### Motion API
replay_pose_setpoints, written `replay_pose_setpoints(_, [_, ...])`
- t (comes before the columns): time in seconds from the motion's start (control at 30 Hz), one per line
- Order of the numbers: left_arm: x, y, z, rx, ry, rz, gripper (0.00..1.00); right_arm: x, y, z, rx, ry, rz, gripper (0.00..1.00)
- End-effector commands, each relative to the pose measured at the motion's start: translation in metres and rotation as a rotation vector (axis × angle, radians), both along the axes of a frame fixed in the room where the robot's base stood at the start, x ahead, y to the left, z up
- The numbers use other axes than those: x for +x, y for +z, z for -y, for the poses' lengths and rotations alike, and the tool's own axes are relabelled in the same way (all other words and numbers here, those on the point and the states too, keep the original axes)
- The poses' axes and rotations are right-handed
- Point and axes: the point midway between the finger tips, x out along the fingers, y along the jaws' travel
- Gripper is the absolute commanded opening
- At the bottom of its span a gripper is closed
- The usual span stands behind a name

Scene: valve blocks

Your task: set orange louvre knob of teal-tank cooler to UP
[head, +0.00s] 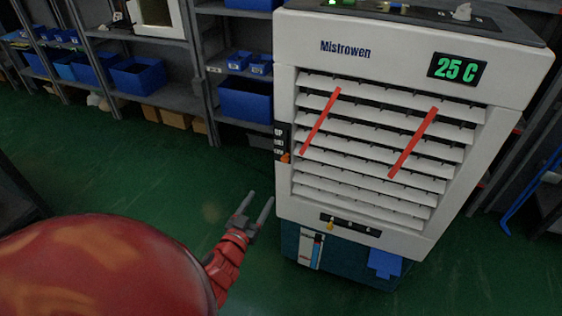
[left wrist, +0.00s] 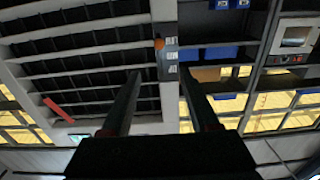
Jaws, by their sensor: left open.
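The white cooler (head: 385,58) stands on a teal tank (head: 340,267) at the right of the head view. A dark label strip (head: 281,135) runs down the left edge of its front, with UP at the top. The small orange louvre knob (head: 286,157) sits at the strip's bottom end. In the left wrist view the knob (left wrist: 159,43) shows beside the strip (left wrist: 170,62), beyond my fingertips. My left gripper (head: 260,197) is open and empty, below and left of the knob, apart from it. My right gripper is out of view.
Two red slanted strips (head: 413,143) cross the white louvre slats. A lower panel (head: 348,227) holds small knobs, one yellowish. Grey shelves (head: 175,97) with blue bins (head: 245,100) stand behind. The green floor (head: 120,170) left of the cooler is clear.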

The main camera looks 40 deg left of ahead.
Motion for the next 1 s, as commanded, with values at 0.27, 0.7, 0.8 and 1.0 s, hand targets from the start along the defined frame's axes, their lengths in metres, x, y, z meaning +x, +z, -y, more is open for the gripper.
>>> replay_pose_setpoints(0.27, [0.042, 0.002, -0.009, 0.004, -0.005, 0.002, 0.61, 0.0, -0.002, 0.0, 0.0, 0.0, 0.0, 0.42])
replay_pose_setpoints(0.7, [0.136, 0.003, -0.031, 0.001, -0.003, 0.003, 0.61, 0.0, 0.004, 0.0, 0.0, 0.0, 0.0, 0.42])
replay_pose_setpoints(0.8, [0.15, 0.002, -0.035, 0.001, -0.001, 0.001, 0.61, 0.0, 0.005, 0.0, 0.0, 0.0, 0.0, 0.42])
replay_pose_setpoints(1.0, [0.165, 0.0, -0.038, 0.0, -0.003, 0.001, 0.61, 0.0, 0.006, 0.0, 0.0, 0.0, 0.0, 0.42])
